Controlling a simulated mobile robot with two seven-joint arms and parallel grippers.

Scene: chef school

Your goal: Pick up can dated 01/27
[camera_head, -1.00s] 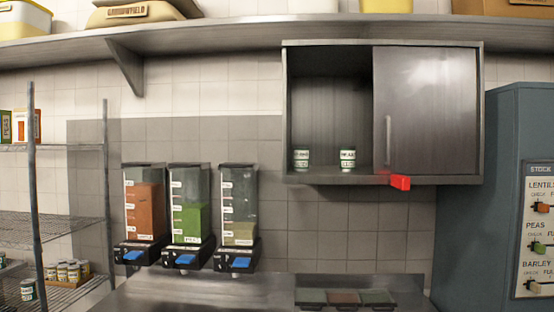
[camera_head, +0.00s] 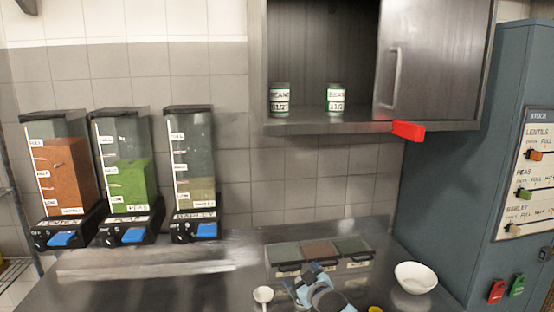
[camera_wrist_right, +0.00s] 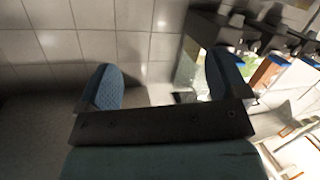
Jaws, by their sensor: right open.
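Two white-and-green cans stand upright on the floor of the open left half of the wall cabinet. The left can (camera_head: 279,99) and the right can (camera_head: 335,98) both have labels that seem to read BEANS with a date below; the dates are too small to read surely. My right gripper (camera_head: 304,280) is low at the bottom of the head view, over the counter, well below the cans. In the right wrist view its two blue fingers (camera_wrist_right: 165,82) are apart with nothing between them. My left gripper is not in view.
The cabinet's sliding door (camera_head: 432,60) covers its right half, and a red block (camera_head: 408,130) juts out at its lower edge. Three dispensers hang at left, with the orange-filled one (camera_head: 65,175) outermost. A white bowl (camera_head: 415,278) and lidded bins (camera_head: 320,252) are on the counter.

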